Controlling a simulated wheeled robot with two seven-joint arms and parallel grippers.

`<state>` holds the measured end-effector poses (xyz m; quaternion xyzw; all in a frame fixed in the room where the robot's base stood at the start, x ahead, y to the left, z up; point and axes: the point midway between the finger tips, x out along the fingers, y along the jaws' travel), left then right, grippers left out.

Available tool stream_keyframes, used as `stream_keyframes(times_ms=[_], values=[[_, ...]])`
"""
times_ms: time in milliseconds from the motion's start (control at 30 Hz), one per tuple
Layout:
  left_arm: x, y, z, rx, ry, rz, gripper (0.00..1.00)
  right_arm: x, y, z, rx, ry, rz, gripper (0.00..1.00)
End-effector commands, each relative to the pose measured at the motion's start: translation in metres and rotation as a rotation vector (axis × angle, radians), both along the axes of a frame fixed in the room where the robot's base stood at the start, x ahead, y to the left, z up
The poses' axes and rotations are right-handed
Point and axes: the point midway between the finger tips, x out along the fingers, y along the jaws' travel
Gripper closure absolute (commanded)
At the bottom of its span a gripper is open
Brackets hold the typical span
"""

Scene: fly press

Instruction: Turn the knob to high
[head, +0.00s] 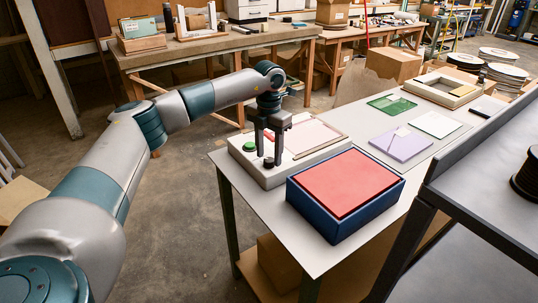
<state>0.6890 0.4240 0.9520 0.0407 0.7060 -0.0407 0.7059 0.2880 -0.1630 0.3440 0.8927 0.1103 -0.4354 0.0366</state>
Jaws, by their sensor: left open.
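The fly press unit (318,153) is a low cream box with a pale pink plate on the table. A green button (249,146) and a small red button sit on its left part. A small black knob (269,163) stands at its front left. My left gripper (269,155) points down over the unit, its open fingers at the knob, one on each side or just above; contact cannot be told. The knob's marks are too small to read. My right gripper is not in view.
A dark blue box with a red top (346,182) stands close to the right of the unit. Green, white and purple sheets (402,143) lie behind it. A dark metal shelf (490,165) stands at the right. The grey table (232,168) has a narrow bare strip in front.

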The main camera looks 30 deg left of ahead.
Motion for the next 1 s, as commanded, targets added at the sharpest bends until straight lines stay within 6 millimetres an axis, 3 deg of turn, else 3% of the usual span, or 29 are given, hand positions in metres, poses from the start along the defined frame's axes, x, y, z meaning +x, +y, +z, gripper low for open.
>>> stream_keyframes(times_ms=[267, 700, 1000], values=[[0.001, 0.0, 0.039, -0.002, -0.006, 0.0, 0.54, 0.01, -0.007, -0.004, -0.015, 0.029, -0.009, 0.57], [0.001, 0.0, 0.128, -0.001, -0.006, 0.001, 0.54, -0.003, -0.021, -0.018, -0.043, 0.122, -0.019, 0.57], [0.001, 0.0, 0.161, 0.0, -0.003, 0.001, 0.54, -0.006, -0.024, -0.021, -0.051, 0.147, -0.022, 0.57]])
